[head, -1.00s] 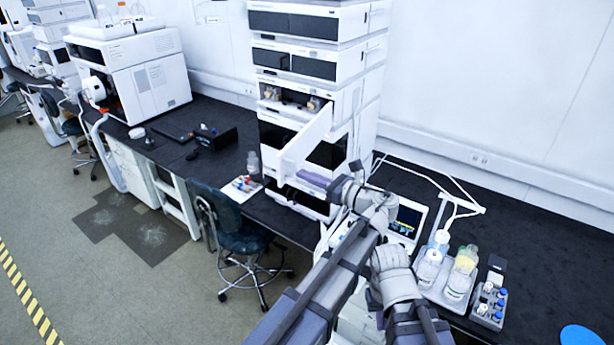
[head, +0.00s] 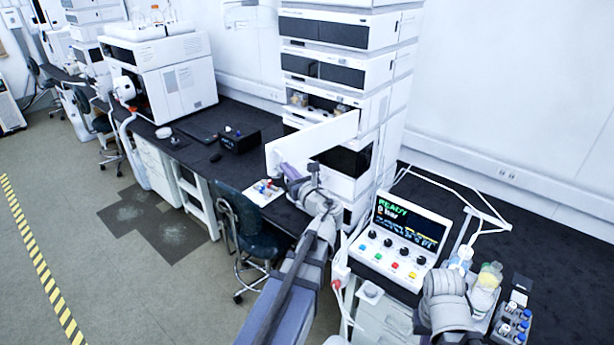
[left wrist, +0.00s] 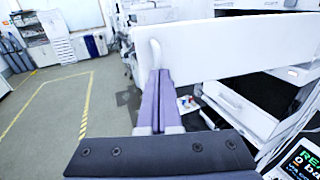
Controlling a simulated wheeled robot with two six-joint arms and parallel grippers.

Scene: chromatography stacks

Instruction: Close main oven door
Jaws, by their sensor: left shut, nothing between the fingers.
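The main oven door (head: 318,139) is a white panel standing open, swung out from the tall white instrument stack (head: 372,108). A dark opening shows behind it. In the left wrist view the door (left wrist: 235,48) fills the upper right, with a pale curved handle (left wrist: 155,50) near its left edge. My left gripper (head: 283,168) is at the door's outer, lower end. Its purple fingers (left wrist: 160,82) are shut and empty, with their tips just below the handle. I cannot tell whether they touch the door. My right arm shows at the lower right, but its gripper is not visible.
A control box (head: 402,240) with a lit screen stands right of the stack. Bottles (head: 487,280) and a vial rack (head: 512,322) are farther right. A dark chair (head: 246,225) stands before the bench. Open floor (head: 110,270) lies to the left.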

